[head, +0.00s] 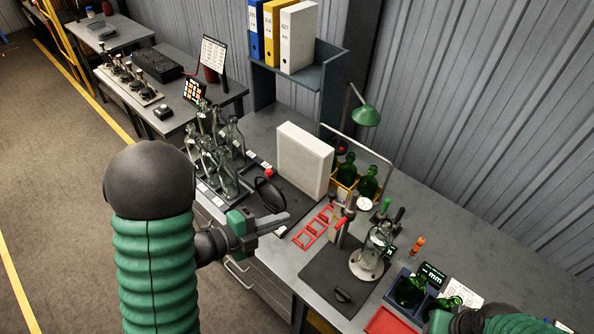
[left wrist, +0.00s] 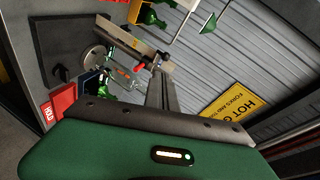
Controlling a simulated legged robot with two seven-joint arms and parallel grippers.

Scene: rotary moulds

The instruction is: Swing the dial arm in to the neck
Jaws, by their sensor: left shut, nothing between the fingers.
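In the head view a clear glass bottle (head: 377,245) stands upright on a round pale plate (head: 366,266) on a dark mat. Behind it rises a grey post (head: 340,232) with red fittings. A round white dial (head: 363,203) shows at the post's upper right, apart from the bottle's neck in the picture. My left gripper (head: 284,220) is shut and empty, left of the post. In the left wrist view its fingers (left wrist: 161,88) point toward a pale post-like bar (left wrist: 135,42); contact is unclear. My right gripper (head: 446,320) is partly cut off at the bottom edge; its fingers are not clear.
A white panel (head: 304,160) and a rack of clear bottles (head: 220,160) stand left of the post. Red frames (head: 313,228) lie before it. Green bottles (head: 412,289) lie in a blue tray at right. A green lamp (head: 366,115) rises behind.

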